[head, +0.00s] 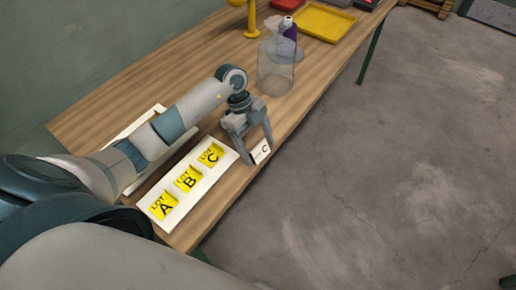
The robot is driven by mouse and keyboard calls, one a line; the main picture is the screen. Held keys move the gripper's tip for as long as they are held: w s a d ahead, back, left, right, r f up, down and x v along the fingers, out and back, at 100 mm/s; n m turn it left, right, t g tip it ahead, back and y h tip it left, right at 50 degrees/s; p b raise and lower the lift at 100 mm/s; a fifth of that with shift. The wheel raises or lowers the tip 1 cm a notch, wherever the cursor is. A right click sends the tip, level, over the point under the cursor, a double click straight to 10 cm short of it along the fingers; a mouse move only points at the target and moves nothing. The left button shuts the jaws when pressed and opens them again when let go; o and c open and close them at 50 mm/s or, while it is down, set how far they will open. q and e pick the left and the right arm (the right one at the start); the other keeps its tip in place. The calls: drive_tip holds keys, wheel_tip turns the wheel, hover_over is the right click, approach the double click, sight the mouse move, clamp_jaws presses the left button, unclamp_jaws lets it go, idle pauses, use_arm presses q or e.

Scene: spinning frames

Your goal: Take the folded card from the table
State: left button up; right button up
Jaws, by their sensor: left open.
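The folded card (261,152) is small and white with a dark letter C. It stands near the front edge of the wooden table (150,93), just right of a white board (157,222) with yellow lot labels A, B and C. My left gripper (259,156) is open, its fingers pointing down at the card. One finger is at the card's left side and the other by its right side. I cannot tell whether they touch it. My right gripper is not in view.
A clear container (275,72) stands behind the gripper, with a purple bottle (289,32) beyond it. A yellow tray (325,22), a red tray (287,4) and a yellow stand (252,22) are farther back. The grey floor (400,150) lies right of the table.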

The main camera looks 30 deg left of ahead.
sight(260, 149)
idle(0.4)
use_arm(q)
drive_tip(key=c, duration=1.1)
drive_tip(key=shift+c, duration=0.2)
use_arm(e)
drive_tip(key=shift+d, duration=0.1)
